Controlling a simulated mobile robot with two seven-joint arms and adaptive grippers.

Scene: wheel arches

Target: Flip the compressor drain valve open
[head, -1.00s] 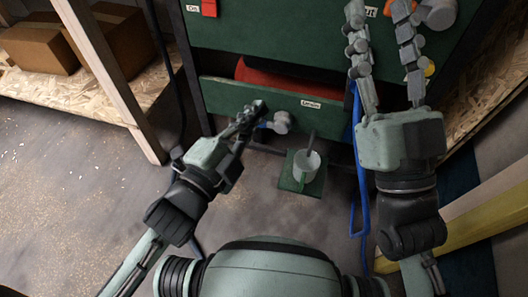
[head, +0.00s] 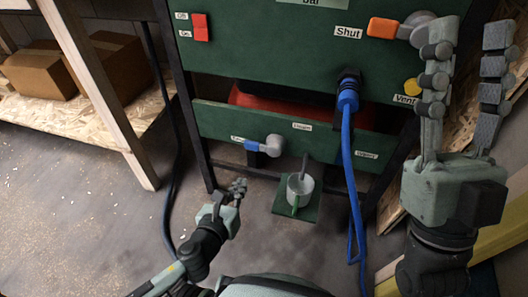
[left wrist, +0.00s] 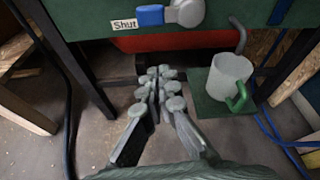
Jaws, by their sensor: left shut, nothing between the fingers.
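The drain valve (head: 272,146) is a grey body with a blue lever (head: 252,145) on the lower green panel. The lever lies level, pointing left towards a small label. In the left wrist view the valve (left wrist: 187,12) is at the top, its blue lever (left wrist: 150,15) beside a label reading "Shut" (left wrist: 124,24). My left gripper (head: 239,187) is shut and empty, below the valve and apart from it; its fingers (left wrist: 158,78) are together in the left wrist view. My right gripper (head: 468,45) has its fingers spread, at the upper right.
A pale cup (head: 300,184) with a green handle stands on a small green shelf (head: 282,206) below the panel. A blue hose (head: 347,150) hangs to the right. An orange-handled valve (head: 383,27) is near my right gripper. A wooden post (head: 95,95) stands left.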

